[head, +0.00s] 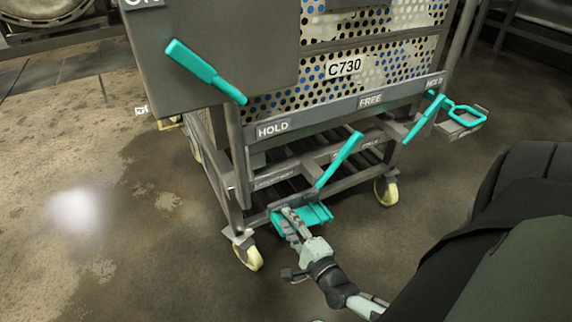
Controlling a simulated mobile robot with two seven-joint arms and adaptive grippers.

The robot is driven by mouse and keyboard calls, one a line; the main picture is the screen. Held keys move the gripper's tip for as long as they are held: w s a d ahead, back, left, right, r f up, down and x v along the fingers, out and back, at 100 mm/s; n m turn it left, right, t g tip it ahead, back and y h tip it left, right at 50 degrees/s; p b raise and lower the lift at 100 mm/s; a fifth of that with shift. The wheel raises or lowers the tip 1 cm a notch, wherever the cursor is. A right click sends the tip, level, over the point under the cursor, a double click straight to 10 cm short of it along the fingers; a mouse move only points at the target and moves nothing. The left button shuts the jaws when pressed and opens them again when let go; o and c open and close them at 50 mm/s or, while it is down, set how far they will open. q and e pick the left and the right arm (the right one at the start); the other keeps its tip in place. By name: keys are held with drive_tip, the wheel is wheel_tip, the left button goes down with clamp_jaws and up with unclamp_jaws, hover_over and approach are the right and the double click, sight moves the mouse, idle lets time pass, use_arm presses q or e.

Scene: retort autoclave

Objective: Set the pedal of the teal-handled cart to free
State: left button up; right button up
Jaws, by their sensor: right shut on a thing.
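The cart (343,68), marked C730, stands in the middle on cream-wheeled casters. A teal lever (338,160) slants up at its front, below a bar labelled HOLD at the left and FREE nearer the right. The teal pedal (318,213) is a ribbed plate low at the cart's front, near the lever's foot. My right gripper (288,222) reaches in from the lower right and is shut on the pedal at its left part, partly covering it. The exact finger contact is hard to see. My left gripper is out of view.
A grey box (215,45) with a teal lever (203,70) overhangs the cart's left. Another teal handle (424,118) and a teal loop (466,115) stick out at the right. A front caster (250,257) stands left of my gripper. The stained floor in front is open.

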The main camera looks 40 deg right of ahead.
drive_tip(key=f+v, duration=0.1)
drive_tip(key=v, duration=0.6)
drive_tip(key=shift+a+f+p, duration=0.25)
drive_tip(key=shift+f+p, duration=0.05)
drive_tip(key=shift+p, duration=0.05)
drive_tip(key=shift+a+f, duration=0.1)
idle(0.3)
drive_tip(key=shift+s, duration=0.1)
